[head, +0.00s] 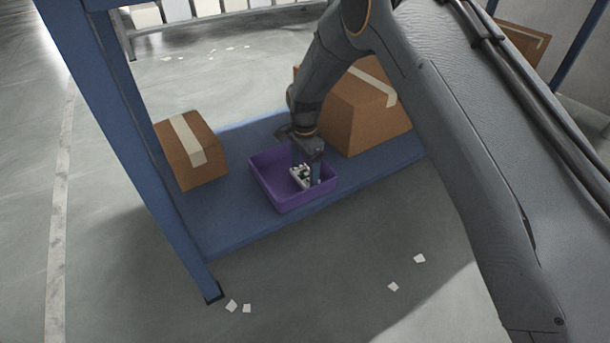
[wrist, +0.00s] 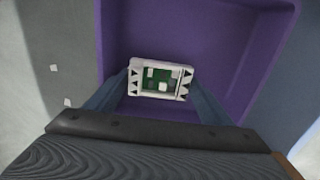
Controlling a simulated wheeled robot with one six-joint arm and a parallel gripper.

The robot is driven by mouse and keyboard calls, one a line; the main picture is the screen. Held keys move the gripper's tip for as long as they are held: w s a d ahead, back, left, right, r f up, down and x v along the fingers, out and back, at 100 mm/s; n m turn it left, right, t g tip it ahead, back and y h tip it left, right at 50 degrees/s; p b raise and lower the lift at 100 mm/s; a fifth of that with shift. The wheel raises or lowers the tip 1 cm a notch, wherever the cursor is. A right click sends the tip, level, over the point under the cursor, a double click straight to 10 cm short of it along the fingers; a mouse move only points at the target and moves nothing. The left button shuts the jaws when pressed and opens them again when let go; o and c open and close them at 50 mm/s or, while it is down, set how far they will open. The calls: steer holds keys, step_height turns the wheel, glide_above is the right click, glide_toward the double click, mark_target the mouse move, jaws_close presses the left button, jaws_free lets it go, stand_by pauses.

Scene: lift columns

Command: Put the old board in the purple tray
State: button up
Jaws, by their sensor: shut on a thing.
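The purple tray (head: 284,204) sits on a low blue shelf, with its walls also showing in the wrist view (wrist: 262,60). My gripper (head: 306,174) reaches down into the tray and is shut on the old board (head: 297,174), a small white-framed piece. In the wrist view the board (wrist: 160,80) shows a green face with white and dark parts between the two fingers of my gripper (wrist: 158,88). The purple tray floor is behind it. I cannot tell whether the board touches the tray floor.
The blue shelf (head: 217,222) carries a cardboard box (head: 186,165) left of the tray and a larger box (head: 352,118) behind it to the right. A blue post (head: 150,150) stands at the shelf's left front. Paper scraps (head: 420,258) lie on the floor.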

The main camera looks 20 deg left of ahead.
mark_target(305, 177)
steer(key=shift+f, duration=0.25)
steer(key=shift+f, duration=0.15)
steer(key=o, duration=0.8)
steer(key=shift+o, duration=0.2)
step_height(305, 177, up, 8)
steer(key=p, duration=0.3)
steer(key=shift+f+p, duration=0.1)
steer(key=shift+p, duration=0.2)
